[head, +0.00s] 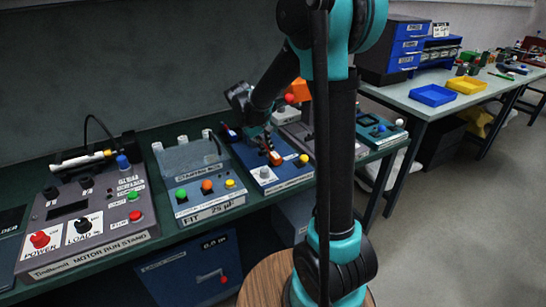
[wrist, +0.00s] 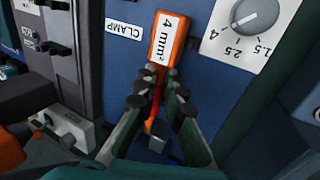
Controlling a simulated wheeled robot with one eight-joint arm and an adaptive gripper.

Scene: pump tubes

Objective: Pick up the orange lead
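The orange lead (wrist: 168,38) lies over the blue panel in the wrist view, with a white "4 mm²" label on its orange body. Its thin red-orange part shows between my fingers. My gripper (wrist: 162,73) has its two fingertips drawn close together at the near end of the labelled body and looks shut on the lead there. The fingers cover part of the lead. In the head view, the lead's orange end (head: 275,157) shows below my gripper, over a blue box (head: 285,180).
A grey motor run stand (head: 100,225) and a tube box (head: 195,180) with coloured knobs stand to the left on the green bench. A dial (wrist: 254,14) lies right of the lead. Yellow (head: 466,85) and blue trays (head: 433,95) sit on the far table.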

